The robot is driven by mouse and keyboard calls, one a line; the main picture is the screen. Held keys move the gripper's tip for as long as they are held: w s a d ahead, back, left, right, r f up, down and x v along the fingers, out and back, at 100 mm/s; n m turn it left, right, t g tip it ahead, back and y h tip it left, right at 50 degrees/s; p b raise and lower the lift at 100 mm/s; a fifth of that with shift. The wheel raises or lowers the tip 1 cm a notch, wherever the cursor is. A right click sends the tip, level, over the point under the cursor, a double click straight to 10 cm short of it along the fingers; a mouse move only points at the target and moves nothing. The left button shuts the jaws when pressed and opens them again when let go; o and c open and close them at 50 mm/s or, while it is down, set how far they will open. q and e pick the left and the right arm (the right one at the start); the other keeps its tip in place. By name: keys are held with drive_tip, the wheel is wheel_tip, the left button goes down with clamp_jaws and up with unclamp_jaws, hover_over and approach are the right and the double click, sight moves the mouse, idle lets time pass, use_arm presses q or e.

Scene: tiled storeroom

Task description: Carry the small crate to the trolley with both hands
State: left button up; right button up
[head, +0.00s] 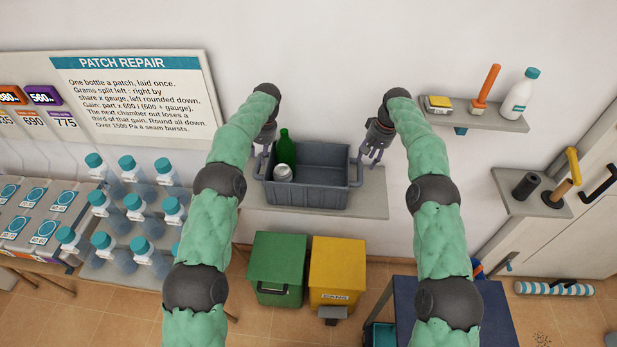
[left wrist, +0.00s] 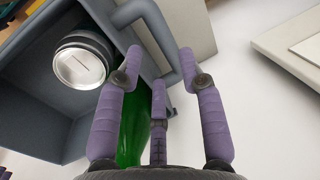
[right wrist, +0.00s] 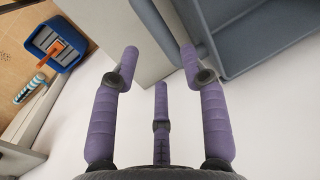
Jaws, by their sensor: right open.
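The small grey crate (head: 320,194) sits on a wall shelf (head: 374,195). It holds a green bottle (head: 284,148) and a silver-topped can (head: 282,172); the can also shows in the left wrist view (left wrist: 82,62). My left gripper (head: 261,158) is at the crate's left handle; its fingers are apart, with the handle bar (left wrist: 150,22) between or just beyond the tips. My right gripper (head: 371,156) is open beside the right handle (head: 357,172), which lies just beyond its fingertips. A dark blue flat top (head: 482,310), possibly the trolley, is at lower right, partly hidden by my right arm.
A green bin (head: 277,262) and a yellow bin (head: 337,265) stand below the shelf. Teal-capped bottles (head: 135,205) crowd the left. Small shelves at right hold a white bottle (head: 519,92) and tools. A striped roll (head: 553,288) lies on the floor.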

sight(259, 165)
use_arm(q)
drive_tip(key=f, duration=0.3)
drive_tip(key=a+f, duration=0.1)
drive_tip(key=f, duration=0.3)
drive_tip(key=shift+a+f, duration=0.2)
drive_tip(key=shift+f, duration=0.05)
use_arm(e)
drive_tip(key=f, duration=0.2)
drive_tip(key=a+f, duration=0.1)
drive_tip(key=f, duration=0.4)
drive_tip(key=shift+a+f, duration=0.25)
use_arm(q)
clamp_jaws()
use_arm(e)
clamp_jaws()
use_arm(q)
drive_tip(key=shift+w+r, duration=0.1)
use_arm(e)
drive_tip(key=shift+w, duration=0.1)
